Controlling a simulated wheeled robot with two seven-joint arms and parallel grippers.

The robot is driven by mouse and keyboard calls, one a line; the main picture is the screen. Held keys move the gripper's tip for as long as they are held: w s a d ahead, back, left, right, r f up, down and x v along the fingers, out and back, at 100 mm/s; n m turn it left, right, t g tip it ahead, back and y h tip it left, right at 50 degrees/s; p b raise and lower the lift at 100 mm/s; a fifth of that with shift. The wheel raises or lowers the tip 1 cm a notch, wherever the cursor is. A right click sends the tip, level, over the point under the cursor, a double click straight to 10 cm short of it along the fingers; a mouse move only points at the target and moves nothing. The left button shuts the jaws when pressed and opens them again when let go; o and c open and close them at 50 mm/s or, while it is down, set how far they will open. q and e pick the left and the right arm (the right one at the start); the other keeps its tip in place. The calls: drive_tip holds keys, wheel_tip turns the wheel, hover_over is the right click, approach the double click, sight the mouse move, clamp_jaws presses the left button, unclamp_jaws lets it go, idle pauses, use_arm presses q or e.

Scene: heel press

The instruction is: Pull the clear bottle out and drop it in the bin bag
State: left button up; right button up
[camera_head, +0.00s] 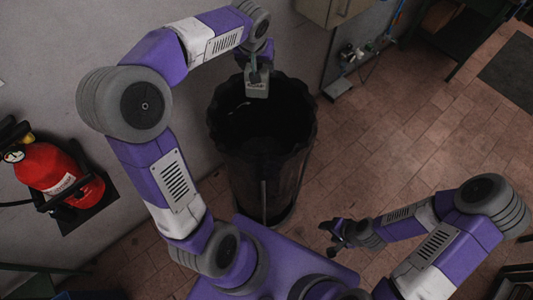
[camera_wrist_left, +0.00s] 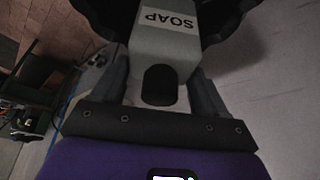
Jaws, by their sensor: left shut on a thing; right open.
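My left gripper (camera_head: 257,74) is shut on a pale grey bottle (camera_head: 257,90) with a label, held over the far side of the bin bag's opening. In the left wrist view the bottle (camera_wrist_left: 166,45) sits between the two fingers of my left gripper (camera_wrist_left: 164,88), and its label reads SOAP. The lower end of the bottle reaches toward the dark opening. The black bin bag (camera_head: 262,178) stands upright on the floor with its mouth open; its inside is too dark to make out. My right gripper (camera_head: 338,237) is open and empty, low and right of the bag.
A red fire extinguisher (camera_head: 58,172) is on the left wall. A beige box (camera_head: 330,8) and pipe fittings (camera_head: 350,55) are at the wall behind the bag. A dark green bench (camera_head: 465,35) stands top right. The tiled floor (camera_head: 400,130) right of the bag is clear.

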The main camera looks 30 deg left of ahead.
use_arm(q)
drive_tip(key=shift+f+b, duration=1.95)
drive_tip(key=shift+f, duration=0.85)
drive_tip(key=o, duration=1.1)
drive_tip(key=shift+p+v, duration=0.45)
drive_tip(key=shift+v, duration=3.45)
